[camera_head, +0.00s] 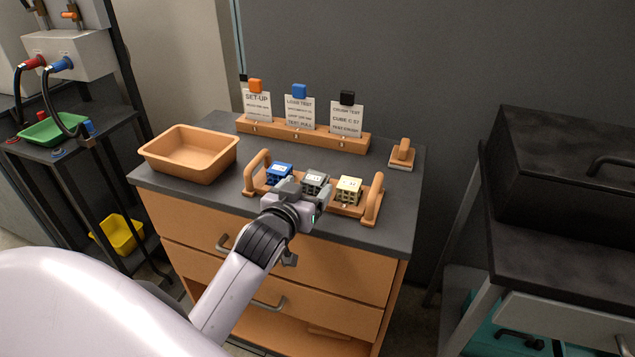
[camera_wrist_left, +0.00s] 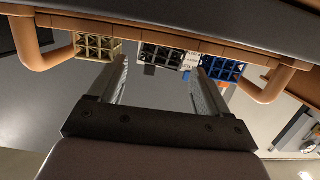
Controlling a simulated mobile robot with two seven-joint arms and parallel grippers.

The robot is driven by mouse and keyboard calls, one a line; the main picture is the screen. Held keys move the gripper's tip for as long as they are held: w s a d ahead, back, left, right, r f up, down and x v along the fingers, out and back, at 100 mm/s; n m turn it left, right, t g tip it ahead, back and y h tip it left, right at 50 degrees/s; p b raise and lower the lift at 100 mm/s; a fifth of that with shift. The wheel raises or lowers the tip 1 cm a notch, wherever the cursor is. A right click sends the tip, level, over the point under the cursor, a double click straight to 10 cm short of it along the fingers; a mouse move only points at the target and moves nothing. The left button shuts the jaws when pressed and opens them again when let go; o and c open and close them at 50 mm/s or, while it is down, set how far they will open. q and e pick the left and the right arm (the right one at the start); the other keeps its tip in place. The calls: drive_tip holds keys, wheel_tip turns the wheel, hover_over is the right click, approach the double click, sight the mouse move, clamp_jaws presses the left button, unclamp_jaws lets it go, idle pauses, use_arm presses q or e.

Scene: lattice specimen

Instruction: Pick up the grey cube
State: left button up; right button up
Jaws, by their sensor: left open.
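The grey cube (camera_head: 316,181) is a small lattice block in the middle of a wooden carrier (camera_head: 331,208), between a blue cube (camera_head: 279,172) and a cream cube (camera_head: 348,189). My left gripper (camera_head: 306,194) is just in front of the carrier and hides part of it. In the left wrist view, my left gripper (camera_wrist_left: 163,68) is open and empty. There the grey cube (camera_wrist_left: 160,56) shows beyond and between the fingertips, with the blue cube (camera_wrist_left: 224,69) and the cream cube (camera_wrist_left: 97,46) outside them. I see no contact with the grey cube. My right gripper is not in view.
The carrier's upright handles (camera_head: 372,199) stand at both ends. An empty wooden tray (camera_head: 190,153) is at the left of the dark cabinet top (camera_head: 393,225). Behind is a card rack (camera_head: 303,136) with several cards. A wooden stamp-like block (camera_head: 402,154) sits at the back right.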

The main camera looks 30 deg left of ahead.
sight(309, 182)
use_arm(q)
drive_tip(key=x, duration=0.4)
drive_tip(key=shift+a+r, duration=0.2)
drive_tip(key=shift+w+a+f, duration=0.15)
drive_tip(key=shift+w+f, duration=0.05)
drive_tip(key=shift+w, duration=0.45)
drive_tip(key=c, duration=1)
